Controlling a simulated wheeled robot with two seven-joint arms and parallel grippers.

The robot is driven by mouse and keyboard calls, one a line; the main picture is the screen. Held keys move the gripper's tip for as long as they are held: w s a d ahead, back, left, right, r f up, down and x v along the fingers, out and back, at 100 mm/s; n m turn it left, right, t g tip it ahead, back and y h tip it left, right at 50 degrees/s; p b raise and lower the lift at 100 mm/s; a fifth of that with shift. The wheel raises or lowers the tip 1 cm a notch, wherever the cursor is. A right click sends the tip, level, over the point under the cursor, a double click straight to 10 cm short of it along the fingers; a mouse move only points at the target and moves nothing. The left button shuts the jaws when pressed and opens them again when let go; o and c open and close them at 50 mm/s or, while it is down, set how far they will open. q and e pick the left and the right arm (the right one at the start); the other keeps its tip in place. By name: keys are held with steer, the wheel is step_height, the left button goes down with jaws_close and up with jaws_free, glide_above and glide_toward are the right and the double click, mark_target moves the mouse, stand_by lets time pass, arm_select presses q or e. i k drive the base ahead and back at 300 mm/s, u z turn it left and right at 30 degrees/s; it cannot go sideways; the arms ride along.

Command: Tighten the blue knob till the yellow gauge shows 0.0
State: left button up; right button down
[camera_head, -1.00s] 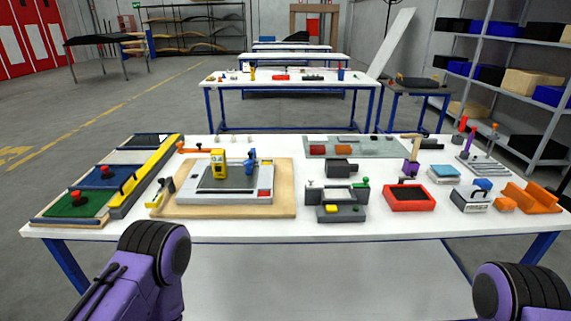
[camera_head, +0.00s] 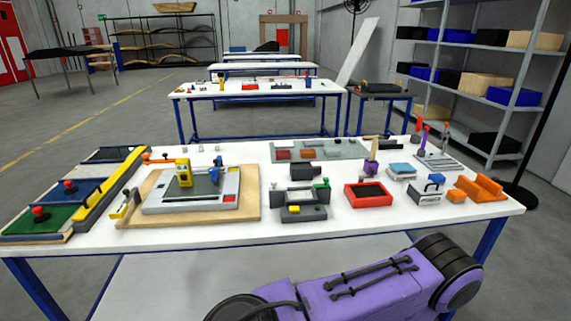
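The yellow gauge (camera_head: 184,173) stands upright on a grey-topped fixture plate (camera_head: 165,207) at the left middle of the table. Its reading is too small to make out. A small blue knob part (camera_head: 217,163) stands on the same fixture, just right of the gauge and apart from it. The fixture rests on a wooden board (camera_head: 130,212). Neither of my grippers shows; only purple links of my arm cross the bottom of the picture, in front of the table's near edge. Nothing of mine touches the gauge or the knob.
The white table (camera_head: 240,235) also holds green and blue panels with red knobs at the left, a grey clamp block (camera_head: 300,205), a red tray (camera_head: 368,194) and an orange bracket (camera_head: 478,189). A strip along the near edge is clear.

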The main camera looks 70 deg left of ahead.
mark_target(212, 170)
steer(key=z, duration=0.2)
steer(key=k, duration=1.2)
steer(key=u, duration=1.05)
